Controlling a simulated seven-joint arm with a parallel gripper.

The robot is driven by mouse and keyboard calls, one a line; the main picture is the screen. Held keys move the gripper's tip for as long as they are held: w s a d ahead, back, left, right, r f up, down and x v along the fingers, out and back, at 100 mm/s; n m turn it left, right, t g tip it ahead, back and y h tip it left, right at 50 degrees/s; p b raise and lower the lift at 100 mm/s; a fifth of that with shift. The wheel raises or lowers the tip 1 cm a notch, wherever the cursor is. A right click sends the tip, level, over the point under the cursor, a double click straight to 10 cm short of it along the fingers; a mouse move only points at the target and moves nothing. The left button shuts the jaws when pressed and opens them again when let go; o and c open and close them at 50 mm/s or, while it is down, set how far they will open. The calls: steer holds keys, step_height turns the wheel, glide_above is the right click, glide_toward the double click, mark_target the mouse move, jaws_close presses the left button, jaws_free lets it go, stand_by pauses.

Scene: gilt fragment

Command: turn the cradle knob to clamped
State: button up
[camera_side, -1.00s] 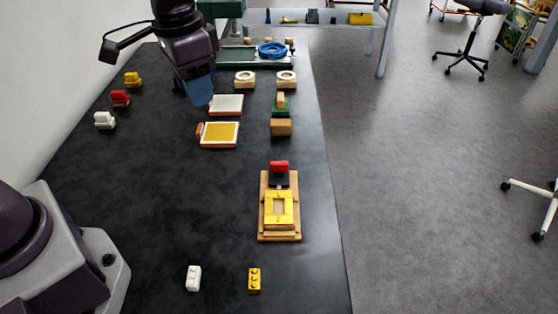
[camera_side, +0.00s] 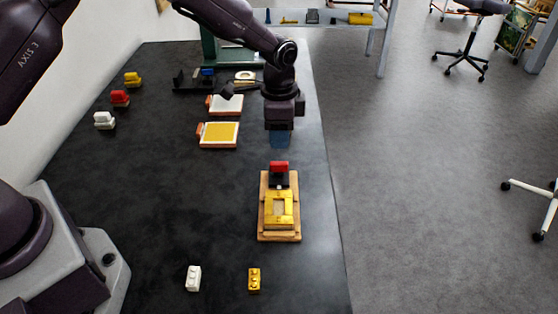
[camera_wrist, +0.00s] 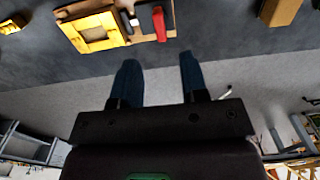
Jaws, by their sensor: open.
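The cradle (camera_side: 263,222) is a wooden base with a yellow square frame (camera_side: 279,222) on it, at the middle front of the table. Its knob (camera_side: 279,167) is red and stands on a black block at the cradle's far end. My gripper (camera_side: 280,146) hangs over the table just beyond the knob, apart from it. In the wrist view the blue fingers (camera_wrist: 158,80) are spread with nothing between them. The red knob (camera_wrist: 159,24) and the yellow frame (camera_wrist: 95,32) lie ahead of the fingertips there.
A white brick (camera_side: 193,278) and a yellow brick (camera_side: 254,280) lie at the front. Two trays, one yellow-filled (camera_side: 220,133) and one white (camera_side: 230,105), lie left of my gripper. Several small coloured pieces stand along the left edge. The table left of the cradle is clear.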

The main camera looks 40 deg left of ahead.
mark_target(279, 162)
step_height(279, 162, down, 9)
steer(key=shift+r, duration=0.2)
jaws_close()
